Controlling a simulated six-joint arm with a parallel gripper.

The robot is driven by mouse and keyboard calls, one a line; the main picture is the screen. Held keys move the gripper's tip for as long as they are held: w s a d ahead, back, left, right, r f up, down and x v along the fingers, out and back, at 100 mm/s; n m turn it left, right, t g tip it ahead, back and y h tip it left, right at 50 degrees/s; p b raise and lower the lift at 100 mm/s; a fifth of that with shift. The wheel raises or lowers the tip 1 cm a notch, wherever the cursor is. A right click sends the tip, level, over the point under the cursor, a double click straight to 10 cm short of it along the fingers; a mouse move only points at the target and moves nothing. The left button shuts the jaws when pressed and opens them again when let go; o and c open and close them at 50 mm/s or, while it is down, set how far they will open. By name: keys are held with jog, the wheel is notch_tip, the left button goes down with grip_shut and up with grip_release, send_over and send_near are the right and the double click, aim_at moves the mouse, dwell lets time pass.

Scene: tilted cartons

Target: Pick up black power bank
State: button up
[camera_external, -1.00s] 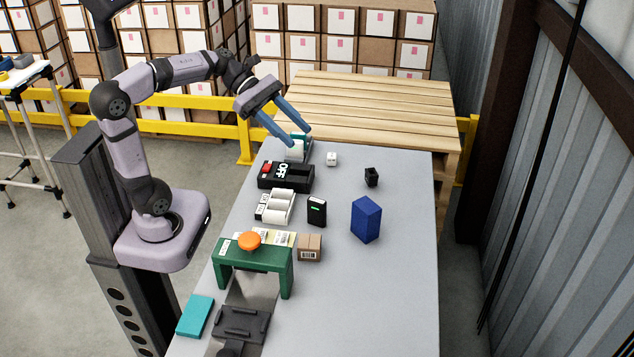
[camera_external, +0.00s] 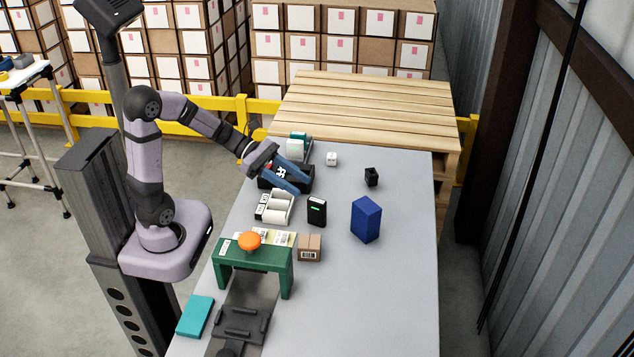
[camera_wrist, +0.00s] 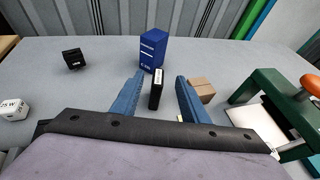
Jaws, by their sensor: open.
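The black power bank (camera_external: 317,211) stands upright on the grey table (camera_external: 345,290), with a small green light on its face. In the wrist view the power bank (camera_wrist: 156,89) shows between and beyond my two blue fingers, with white print on its narrow side. My gripper (camera_external: 301,183) is open and empty. It is above the table, behind and to the left of the power bank in the external view, in front of the black OFF switch box. The fingers do not appear to touch the power bank.
A blue box (camera_external: 366,220) stands right of the power bank, and a small brown carton (camera_external: 310,247) is in front. A small black cube (camera_external: 371,177) and white cube (camera_external: 332,159) stand farther back. The right front table is clear.

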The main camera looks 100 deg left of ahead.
aim_at(326, 212)
notch_tip(326, 212, down, 4)
jog(key=shift+b+x, duration=0.3)
jog(key=shift+x, duration=3.35)
jog(key=shift+r, duration=0.1)
grip_shut()
